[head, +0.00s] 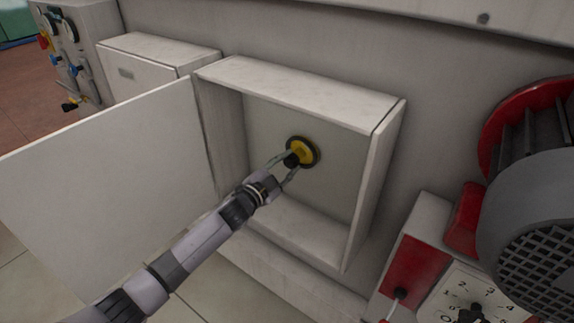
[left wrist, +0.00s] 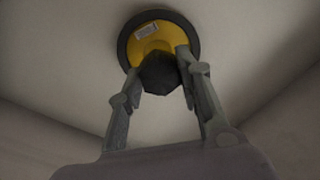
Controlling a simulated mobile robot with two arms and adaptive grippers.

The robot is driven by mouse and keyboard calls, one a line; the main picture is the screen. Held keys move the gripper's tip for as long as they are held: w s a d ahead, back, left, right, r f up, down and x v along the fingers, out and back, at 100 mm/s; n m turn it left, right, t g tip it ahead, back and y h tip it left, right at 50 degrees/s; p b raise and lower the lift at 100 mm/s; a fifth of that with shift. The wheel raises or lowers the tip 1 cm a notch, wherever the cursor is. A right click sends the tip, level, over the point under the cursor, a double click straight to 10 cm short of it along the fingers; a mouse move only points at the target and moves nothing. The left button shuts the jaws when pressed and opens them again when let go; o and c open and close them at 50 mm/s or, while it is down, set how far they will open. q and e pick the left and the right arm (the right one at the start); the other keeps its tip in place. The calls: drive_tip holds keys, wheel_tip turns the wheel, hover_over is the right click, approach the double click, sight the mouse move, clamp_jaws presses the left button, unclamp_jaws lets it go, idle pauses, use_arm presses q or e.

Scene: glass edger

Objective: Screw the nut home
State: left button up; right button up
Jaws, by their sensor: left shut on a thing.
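The nut (left wrist: 160,74) is a black, faceted knob at the centre of a yellow disc (head: 304,151) with a black rim. The disc is mounted on the back wall inside an open white box. My left gripper (head: 290,165) reaches into the box from the lower left. In the left wrist view its two fingers (left wrist: 162,75) stand on either side of the black nut and are shut on it. A small white label shows on the yellow face. Whether the nut touches the disc is hard to tell. My right gripper is not in view.
The white box (head: 385,165) has its door (head: 110,180) swung open to the left, beside my left arm. A closed box (head: 150,65) and a valve panel (head: 75,35) are at the upper left. A grey motor (head: 530,200) and a numbered dial (head: 480,295) are at right.

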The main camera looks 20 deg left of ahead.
use_arm(q)
drive_tip(key=m+b, duration=0.1)
drive_tip(key=m, duration=0.1)
drive_tip(key=m+b, duration=0.1)
drive_tip(key=m, duration=0.2)
drive_tip(key=shift+f+m, duration=0.2)
drive_tip(key=shift+m, duration=0.1)
clamp_jaws()
drive_tip(key=m+b, duration=0.1)
drive_tip(key=m, duration=0.4)
drive_tip(key=shift+r+m, duration=0.1)
drive_tip(key=shift+m, duration=0.3)
drive_tip(key=o, duration=0.8)
unclamp_jaws()
drive_tip(key=shift+m, duration=1.1)
drive_tip(key=shift+c, duration=0.2)
drive_tip(key=shift+o, duration=0.6)
drive_tip(key=shift+r, duration=0.1)
drive_tip(key=o, duration=0.4)
drive_tip(key=p+v, duration=0.1)
drive_tip(key=v, duration=0.5)
